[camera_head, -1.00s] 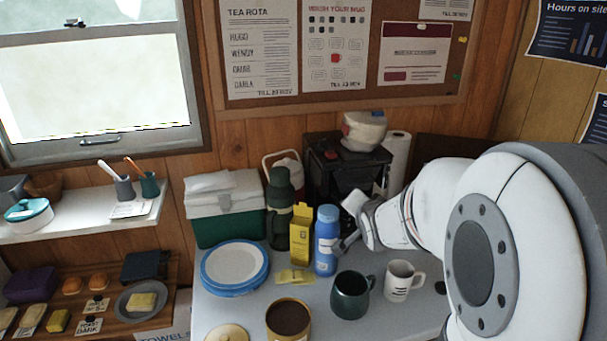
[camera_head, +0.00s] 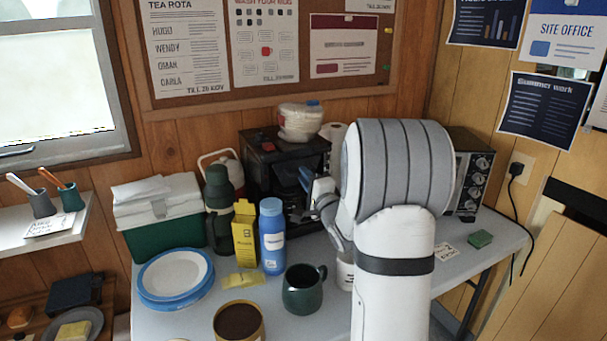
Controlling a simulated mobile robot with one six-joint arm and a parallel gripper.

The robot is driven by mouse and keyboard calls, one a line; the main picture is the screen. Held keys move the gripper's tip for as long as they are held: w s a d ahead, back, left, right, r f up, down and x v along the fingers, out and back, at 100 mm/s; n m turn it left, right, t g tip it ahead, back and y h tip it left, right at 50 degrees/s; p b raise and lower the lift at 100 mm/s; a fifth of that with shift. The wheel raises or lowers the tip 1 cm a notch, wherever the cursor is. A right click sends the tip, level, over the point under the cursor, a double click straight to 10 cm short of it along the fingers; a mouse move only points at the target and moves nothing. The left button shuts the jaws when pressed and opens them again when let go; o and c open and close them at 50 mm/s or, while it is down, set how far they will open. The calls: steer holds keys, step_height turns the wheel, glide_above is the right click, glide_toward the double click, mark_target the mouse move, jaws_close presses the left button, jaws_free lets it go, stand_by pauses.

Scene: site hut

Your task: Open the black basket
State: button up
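A black box-shaped appliance (camera_head: 262,168) with a red spot on top stands at the back of the table. Its front is partly hidden by my arm, and I cannot make out clearly whether a basket in it is open or closed. A dark angled part, perhaps a handle, shows on its front beside my gripper. My gripper (camera_head: 318,198) is at the front of this appliance, right of the blue bottle. Whether it touches the dark part, and how its fingers stand, is too small and covered to tell.
A blue bottle (camera_head: 272,237), a yellow box (camera_head: 245,235) and a dark green flask (camera_head: 218,200) stand close left of my gripper. A green mug (camera_head: 303,290) is in front. A wrapped white item (camera_head: 300,120) sits on the appliance. An oven-like appliance (camera_head: 470,175) stands at right.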

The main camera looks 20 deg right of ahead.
mark_target(293, 169)
steer(key=shift+w+r, duration=0.25)
steer(key=shift+w, duration=0.95)
jaws_close()
